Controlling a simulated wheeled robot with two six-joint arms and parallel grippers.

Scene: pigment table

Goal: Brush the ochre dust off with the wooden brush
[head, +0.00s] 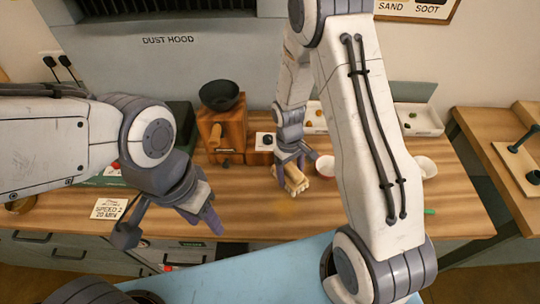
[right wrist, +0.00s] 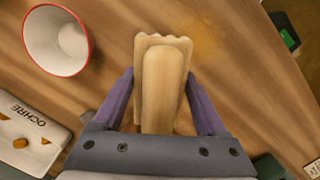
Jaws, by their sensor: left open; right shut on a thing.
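The wooden brush (head: 296,181) is pale, with a scalloped bristle end. It also shows in the right wrist view (right wrist: 162,85). My right gripper (head: 288,168) is shut on it, its purple fingers on both sides, low over the wooden table (head: 250,215). A faint patch of ochre dust (right wrist: 207,36) lies on the table just beyond the brush's tip, to the right in the right wrist view. My left gripper (head: 170,225) is open and empty above the table's front left edge.
A red-rimmed white bowl (right wrist: 58,42) stands beside the brush, near a tray labelled OCHRE (right wrist: 30,125). A wooden mill with a dark bowl (head: 220,95) stands behind. A SPEED card (head: 110,208) lies left. My right arm hides part of the table.

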